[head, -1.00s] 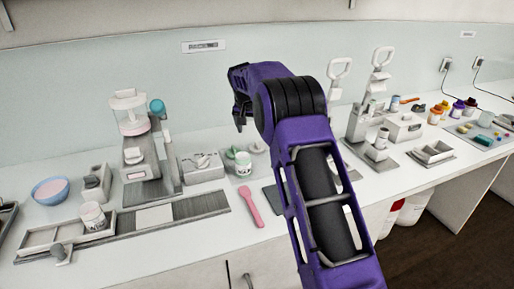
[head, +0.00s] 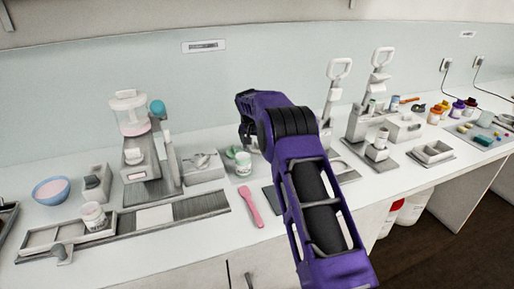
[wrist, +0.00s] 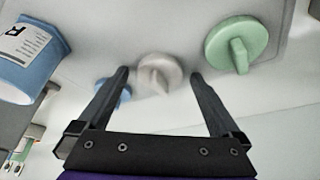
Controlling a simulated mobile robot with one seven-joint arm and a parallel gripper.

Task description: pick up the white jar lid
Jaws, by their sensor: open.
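The white jar lid (wrist: 160,72) is a round disc with a raised grip bar. In the wrist view it lies between and beyond the two black fingertips of my gripper (wrist: 160,76). The fingers are apart and nothing is held. A green lid (wrist: 238,42) of like shape lies to its right. A blue lid (wrist: 115,92) shows partly behind the left finger. In the head view my gripper (head: 247,136) hangs just above and behind a small white jar (head: 243,164). I cannot make out the white lid there; my arm covers that area.
A blue labelled jar (wrist: 28,62) stands at the left of the wrist view. In the head view a pink spatula (head: 251,206) lies in front on the counter, a grey box (head: 203,168) stands to the left, and lever presses (head: 333,100) stand to the right.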

